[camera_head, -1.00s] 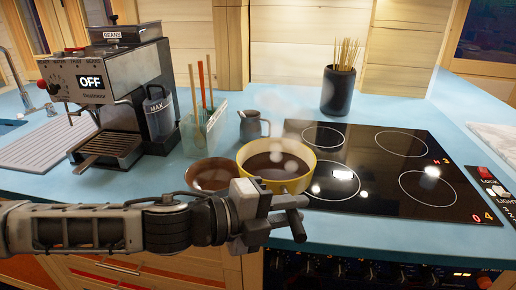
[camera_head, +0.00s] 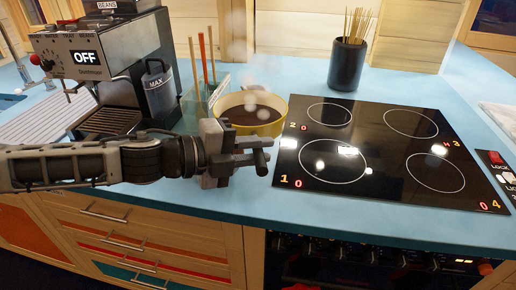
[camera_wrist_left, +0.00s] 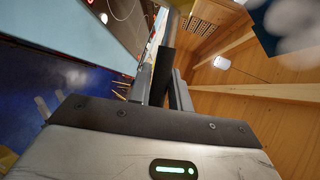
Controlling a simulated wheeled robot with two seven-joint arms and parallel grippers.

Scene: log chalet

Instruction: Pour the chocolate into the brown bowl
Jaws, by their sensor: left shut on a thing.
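The yellow pot (camera_head: 284,118) holds dark brown chocolate (camera_head: 247,116) and shows just behind my left gripper, left of the hob. Its opening faces up and it looks about level. My left gripper (camera_head: 250,160) is shut, apparently on the pot's handle; the grip itself is hard to see. In the left wrist view a dark bar, perhaps this handle (camera_wrist_left: 168,62), runs between the fingers. The brown bowl is hidden now, probably behind my left arm and gripper. My right gripper is not in view.
The black hob (camera_head: 385,155) lies to the right with clear burners. A coffee machine (camera_head: 105,70) and a clear holder with sticks (camera_head: 200,100) stand at left. A dark cup of sticks (camera_head: 346,65) stands at the back. The front counter is clear.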

